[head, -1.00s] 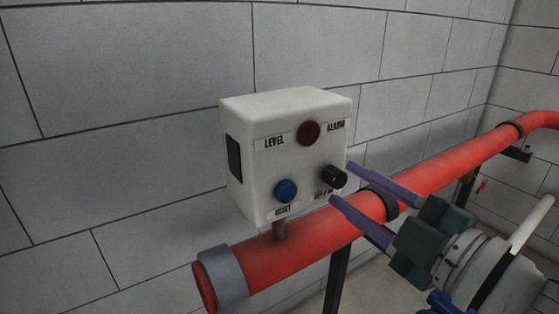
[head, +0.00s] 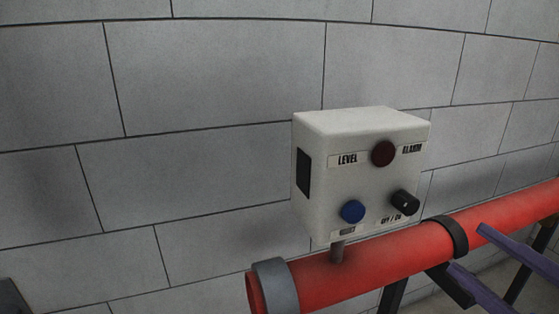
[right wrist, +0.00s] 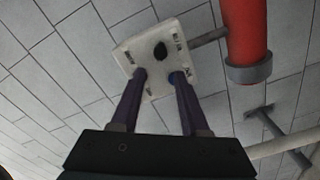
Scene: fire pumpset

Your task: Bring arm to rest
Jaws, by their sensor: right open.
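My right gripper (head: 467,249) shows at the lower right of the head view as two purple fingers, spread apart with nothing between them. Its palm lies outside that picture. The fingertips are right of and below the white control box (head: 360,175), clear of its black knob (head: 405,203). In the right wrist view the open fingers (right wrist: 158,77) point toward the box (right wrist: 150,92), and part of its front is hidden behind them. My left gripper is not in view.
The box has a dark red lamp (head: 383,153) and a blue button (head: 352,211). It stands on a short post above a red pipe (head: 370,258) with dark clamps and supports. A grey block wall (head: 210,75) is behind. Open space lies left of the box.

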